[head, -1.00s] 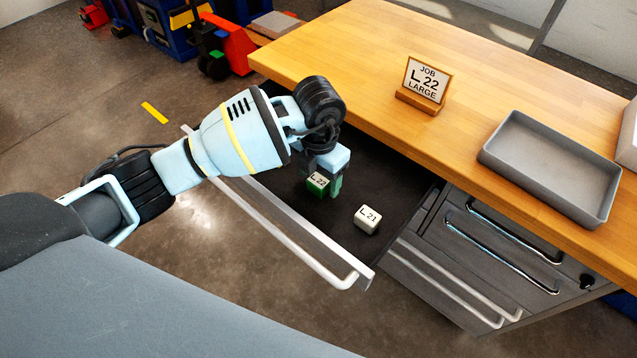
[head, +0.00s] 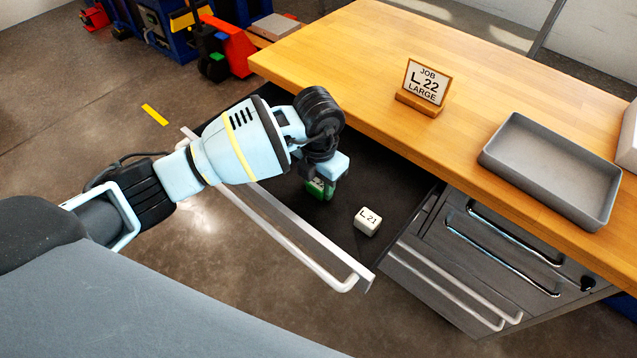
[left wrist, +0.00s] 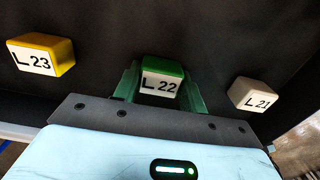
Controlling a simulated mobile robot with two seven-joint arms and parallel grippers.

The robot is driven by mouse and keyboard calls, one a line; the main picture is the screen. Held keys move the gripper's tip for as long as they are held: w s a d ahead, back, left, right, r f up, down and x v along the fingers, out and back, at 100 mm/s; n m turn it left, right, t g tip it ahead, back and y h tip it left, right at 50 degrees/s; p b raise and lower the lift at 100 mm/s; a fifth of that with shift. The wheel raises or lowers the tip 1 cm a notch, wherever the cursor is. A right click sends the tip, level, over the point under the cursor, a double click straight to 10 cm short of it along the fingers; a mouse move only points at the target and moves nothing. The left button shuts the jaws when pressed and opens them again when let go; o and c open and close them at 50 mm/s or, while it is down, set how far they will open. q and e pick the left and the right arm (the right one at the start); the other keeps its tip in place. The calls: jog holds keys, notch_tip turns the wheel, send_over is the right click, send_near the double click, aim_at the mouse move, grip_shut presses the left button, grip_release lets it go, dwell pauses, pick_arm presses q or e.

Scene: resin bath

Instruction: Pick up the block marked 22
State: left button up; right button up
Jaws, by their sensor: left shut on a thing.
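The green block marked L 22 (left wrist: 161,80) is between the green fingers of my left gripper (left wrist: 160,92) in the left wrist view. The gripper is shut on it, with the label facing the wrist camera. In the head view the left gripper (head: 320,188) reaches down into the open drawer (head: 300,215), and the block is mostly hidden by it. A white block marked L 21 (head: 367,221) lies in the drawer to the right. A yellow block marked L 23 (left wrist: 42,54) shows left of the gripper in the left wrist view. My right gripper is not in view.
A sign reading JOB L 22 LARGE (head: 422,87) stands on the wooden bench top (head: 350,60). An empty grey tray (head: 550,165) lies at the right. The drawer's front handle (head: 290,245) is nearest me. The bench edge overhangs the drawer's back.

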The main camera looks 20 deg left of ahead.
aim_at(318, 182)
pick_arm(q)
notch_tip(318, 182, up, 10)
jog(key=shift+f, duration=0.1)
dwell(0.4)
